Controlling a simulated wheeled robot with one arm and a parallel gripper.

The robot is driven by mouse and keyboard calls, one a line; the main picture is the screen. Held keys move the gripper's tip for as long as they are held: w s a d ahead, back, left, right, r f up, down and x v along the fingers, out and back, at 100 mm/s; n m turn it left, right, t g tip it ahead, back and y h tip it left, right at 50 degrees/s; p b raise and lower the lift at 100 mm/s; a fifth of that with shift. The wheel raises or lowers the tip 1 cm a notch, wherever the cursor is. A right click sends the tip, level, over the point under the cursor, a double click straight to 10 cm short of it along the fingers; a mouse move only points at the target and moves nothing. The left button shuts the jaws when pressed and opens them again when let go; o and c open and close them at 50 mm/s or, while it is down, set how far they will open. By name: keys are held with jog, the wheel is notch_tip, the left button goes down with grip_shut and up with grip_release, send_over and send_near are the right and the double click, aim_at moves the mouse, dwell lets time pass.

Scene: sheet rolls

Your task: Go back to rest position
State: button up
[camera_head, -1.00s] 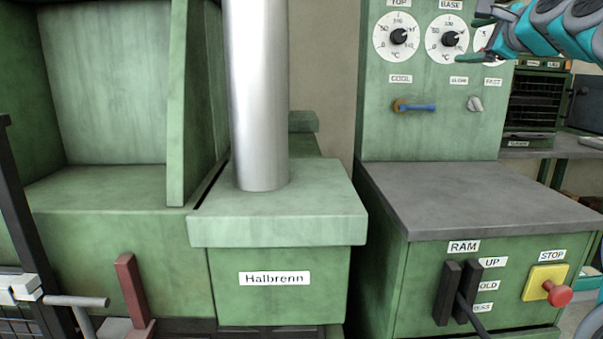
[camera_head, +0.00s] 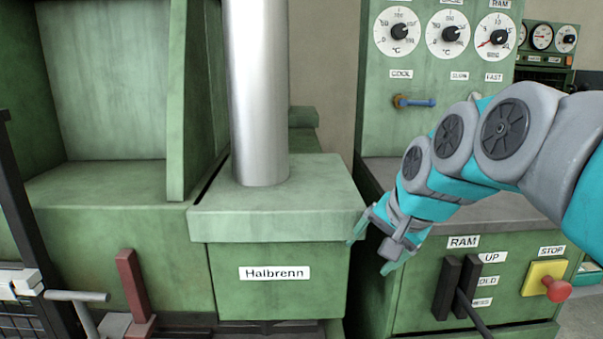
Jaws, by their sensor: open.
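My gripper (camera_head: 371,253) is at the end of my teal and grey arm, which reaches in from the right edge. It points down and left, in front of the gap between the green Halbrenn housing (camera_head: 282,275) and the green RAM cabinet (camera_head: 400,308). Its two teal fingers are apart with nothing between them. The left finger overlaps the right edge of the housing's top in the picture; I cannot tell whether it touches. My arm hides part of the grey worktop and the lower right of the dial panel.
A metal column (camera_head: 259,95) rises from the housing. A black lever (camera_head: 466,293) and a red stop button (camera_head: 558,290) stick out of the cabinet front. A blue-handled switch (camera_head: 415,102) is on the dial panel. A red lever (camera_head: 132,285) stands lower left.

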jog(key=s+d+f+n+g+h, duration=0.1)
jog(key=s+f+n+g, duration=0.2)
jog(key=s+f, duration=0.6)
jog(key=s+d+f+n+g+h, duration=0.1)
jog(key=s+f+n+g, duration=0.3)
jog(key=s+f, duration=0.6)
jog(key=s, duration=0.8)
jog(key=shift+s+d+f+h, duration=0.15)
jog(key=shift+s+d+h, duration=0.05)
jog(key=shift+d+h, duration=0.2)
